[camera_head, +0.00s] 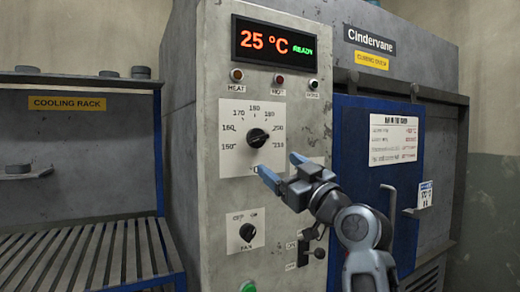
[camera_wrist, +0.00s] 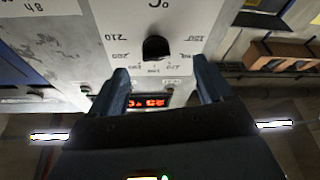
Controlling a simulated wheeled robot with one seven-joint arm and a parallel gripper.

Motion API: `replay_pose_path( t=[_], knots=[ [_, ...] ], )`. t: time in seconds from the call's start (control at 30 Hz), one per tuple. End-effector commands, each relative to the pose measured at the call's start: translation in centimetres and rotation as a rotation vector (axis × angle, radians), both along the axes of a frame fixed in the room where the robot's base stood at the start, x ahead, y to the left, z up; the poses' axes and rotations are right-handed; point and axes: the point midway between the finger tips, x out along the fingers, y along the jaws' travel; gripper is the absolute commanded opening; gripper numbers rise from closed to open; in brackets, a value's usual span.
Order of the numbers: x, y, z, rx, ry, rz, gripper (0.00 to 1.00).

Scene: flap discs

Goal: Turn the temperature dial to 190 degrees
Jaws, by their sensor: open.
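The temperature dial (camera_head: 258,138) is a black round knob on a white scale plate marked from about 150 to 210, on the grey control panel. Its pointer setting is too small to read surely. My gripper (camera_head: 283,168) is open and empty, below and to the right of the dial, apart from it. In the wrist view, which is upside down, the dial (camera_wrist: 156,48) appears between and beyond the two fingers (camera_wrist: 161,72). The display (camera_head: 275,42) above reads 25 °C with a green READY.
A fan knob (camera_head: 247,232) and a small switch (camera_head: 318,253) sit lower on the panel. Heat, hot and other indicators (camera_head: 279,79) line the panel above the dial. A blue oven door with a handle (camera_head: 390,210) is at right, a cooling rack (camera_head: 85,255) at left.

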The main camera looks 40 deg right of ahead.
Motion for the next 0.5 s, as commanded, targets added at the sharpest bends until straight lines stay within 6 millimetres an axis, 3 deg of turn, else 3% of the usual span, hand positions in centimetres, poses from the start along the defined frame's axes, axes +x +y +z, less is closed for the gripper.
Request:
replay_pose_path(
  t=[0.1,0.27,0.5],
  knots=[
    [0.1,-0.5,1.8,-0.014,-0.022,0.003,0.80],
    [0.7,-0.8,2.7,-0.019,-0.028,0.005,0.80],
    [3.9,-1.3,4.1,-0.017,-0.027,0.006,0.80]
  ],
)
